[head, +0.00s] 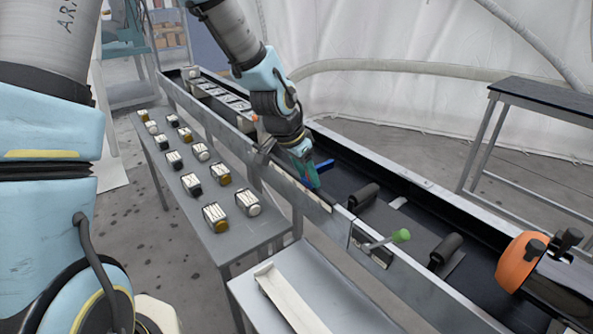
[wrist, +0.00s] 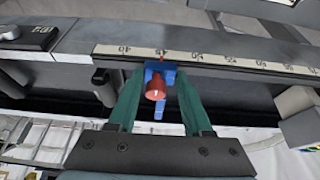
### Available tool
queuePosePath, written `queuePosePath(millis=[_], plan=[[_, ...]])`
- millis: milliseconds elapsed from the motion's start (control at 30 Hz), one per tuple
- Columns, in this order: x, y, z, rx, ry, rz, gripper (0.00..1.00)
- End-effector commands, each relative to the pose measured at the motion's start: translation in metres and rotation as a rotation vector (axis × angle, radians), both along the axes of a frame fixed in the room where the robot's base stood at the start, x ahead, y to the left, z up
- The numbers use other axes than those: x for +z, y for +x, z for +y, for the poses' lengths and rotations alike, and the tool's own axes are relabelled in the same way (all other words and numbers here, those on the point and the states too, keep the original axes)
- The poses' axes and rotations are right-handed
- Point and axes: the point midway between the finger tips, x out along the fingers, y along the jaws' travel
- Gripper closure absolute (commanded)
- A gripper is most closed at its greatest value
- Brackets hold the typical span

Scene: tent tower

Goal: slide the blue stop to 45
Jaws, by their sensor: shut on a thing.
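The blue stop (wrist: 168,76) sits at the scale strip (wrist: 287,71) on the rail in the wrist view. It has a red knob (wrist: 155,89) facing the camera. Its small orange pointer (wrist: 162,56) lies about at the 45 mark, between the labels 40 and 50, and partly covers that label. My gripper (wrist: 157,78) has its green fingers on both sides of the stop and is shut on it. In the head view my gripper (head: 305,172) reaches down over the trough wall, with a bit of the blue stop (head: 324,165) showing beside it.
A long trough with black rollers (head: 363,197) runs diagonally. A green-knobbed lever (head: 400,236) and an orange wheel (head: 519,262) stand along it to the right. A side table (head: 238,239) holds several small blocks. An empty pale tray (head: 300,298) lies in front.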

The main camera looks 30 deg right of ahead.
Motion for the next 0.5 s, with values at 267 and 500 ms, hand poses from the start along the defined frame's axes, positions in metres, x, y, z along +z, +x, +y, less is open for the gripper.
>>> queuePosePath(millis=[267,500], plan=[[0.0007,0.0000,-0.0004,0.001,-0.002,-0.001,1.00],[0.0005,0.0000,-0.0001,0.001,-0.001,-0.001,0.24]])
